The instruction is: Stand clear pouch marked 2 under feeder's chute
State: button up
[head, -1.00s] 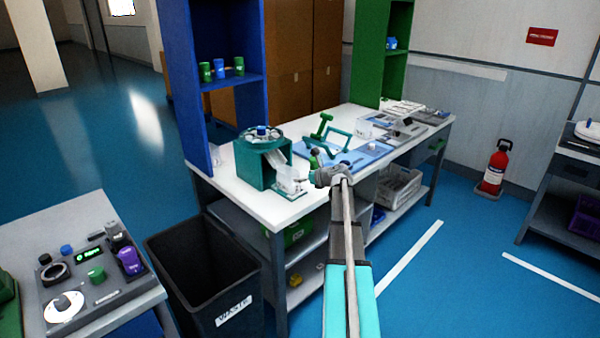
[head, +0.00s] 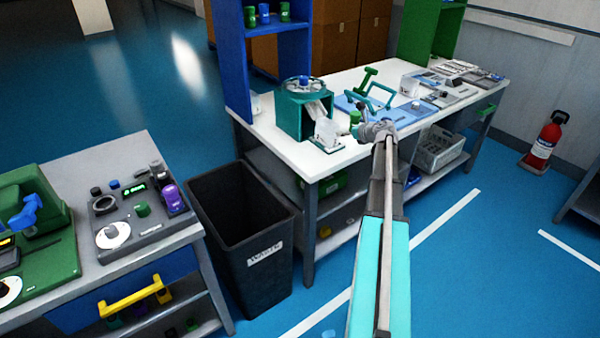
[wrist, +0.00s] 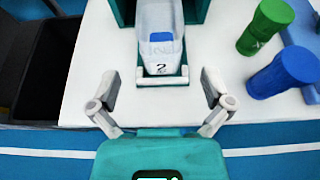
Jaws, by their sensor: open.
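The feeder (head: 290,115) is a teal housing on the white bench, with a pale chute (head: 318,109) sloping down its front. A clear pouch (head: 328,134) is at the chute's lower end. In the wrist view, the clear pouch (wrist: 160,57) shows a dark "2" on its front, below a blue patch, and a teal and white holder edge lies around its foot. Clear parts overlap, so I cannot tell pouch from chute exactly. My gripper (wrist: 160,104) is open and empty, its fingers apart on either side in front of the pouch. It shows in the head view (head: 376,130).
A green cylinder (wrist: 265,27) and a blue one (wrist: 281,74) stand right of the pouch. A black waste bin (head: 263,265) is left of the bench (head: 312,162). A control panel (head: 137,210) is on the left table. Blue floor is open at front right.

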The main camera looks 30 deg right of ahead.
jog(key=shift+a, duration=0.1)
jog(key=s+a+f+n+g+y, duration=0.1)
jog(key=a+f+n+g, duration=0.15)
jog(key=a+n, duration=0.6)
jog(key=s+a+f+n+g+y, duration=0.1)
jog(key=a+f+n+g, duration=0.2)
jog(key=a, duration=1.1)
jog(key=s+a+f+n+g+y, duration=0.1)
jog(key=a+f+n+g, duration=0.1)
jog(key=a+n, duration=0.7)
jog(key=s+a+f+n+g+h, duration=0.2)
jog(key=s+a+n+g, duration=0.1)
jog(key=s+a+n, duration=0.4)
jog(key=s+a+f+n+g+h, duration=0.2)
jog(key=s+a+n+g, duration=0.1)
jog(key=s+a+n, duration=0.4)
jog(key=shift+s+a, duration=1.45)
jog(key=shift+a, duration=1.3)
jog(key=shift+n, duration=0.25)
notch_tip(320, 180, up, 11)
jog(key=p, duration=1.1)
jog(key=shift+r, duration=0.2)
